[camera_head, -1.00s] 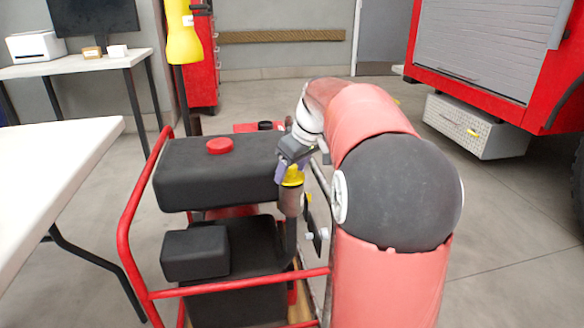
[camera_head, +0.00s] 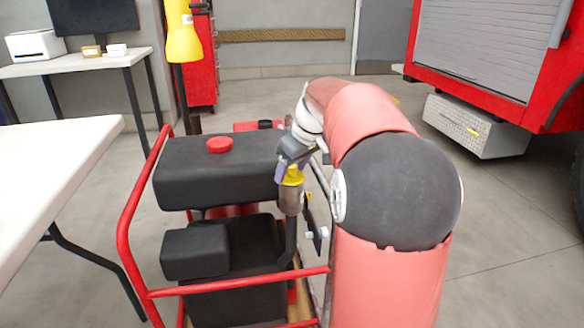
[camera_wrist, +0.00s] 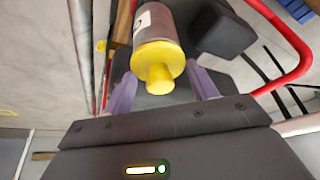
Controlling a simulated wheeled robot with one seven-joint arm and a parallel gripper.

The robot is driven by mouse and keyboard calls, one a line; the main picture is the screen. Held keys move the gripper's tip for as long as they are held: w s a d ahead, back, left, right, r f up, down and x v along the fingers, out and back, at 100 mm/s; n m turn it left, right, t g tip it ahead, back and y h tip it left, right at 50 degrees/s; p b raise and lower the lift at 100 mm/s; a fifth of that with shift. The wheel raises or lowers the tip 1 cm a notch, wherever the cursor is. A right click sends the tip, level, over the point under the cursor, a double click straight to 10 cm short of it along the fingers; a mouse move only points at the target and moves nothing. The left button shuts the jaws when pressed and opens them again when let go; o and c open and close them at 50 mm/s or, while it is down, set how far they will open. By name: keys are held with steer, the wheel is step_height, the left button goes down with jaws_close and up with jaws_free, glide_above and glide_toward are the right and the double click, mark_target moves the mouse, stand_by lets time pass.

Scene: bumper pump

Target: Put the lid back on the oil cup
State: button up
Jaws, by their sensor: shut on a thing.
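The oil cup (camera_head: 291,203) is a grey metal cylinder standing at the right side of the pump's black tank. The yellow lid (camera_head: 293,175) is at its top, in my gripper (camera_head: 287,169). In the wrist view the lid (camera_wrist: 158,62), with its round knob toward the camera, covers the near end of the cup (camera_wrist: 158,24) and looks in line with it. The purple fingers of my gripper (camera_wrist: 163,85) stand on either side of the lid, shut on it. I cannot tell whether the lid is fully seated or slightly raised.
The black tank (camera_head: 215,172) with a red cap (camera_head: 219,145) is left of the cup. A red tube frame (camera_head: 133,220) surrounds the pump. A white table (camera_head: 60,165) stands at the left, and a red truck (camera_head: 490,60) at the right. Open floor lies between pump and truck.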

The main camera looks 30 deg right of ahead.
stand_by(0.3)
steer(key=o, duration=1.4)
steer(key=shift+r+p, duration=3)
steer(key=shift+r, duration=0.55)
steer(key=shift+c, duration=0.3)
jaws_close()
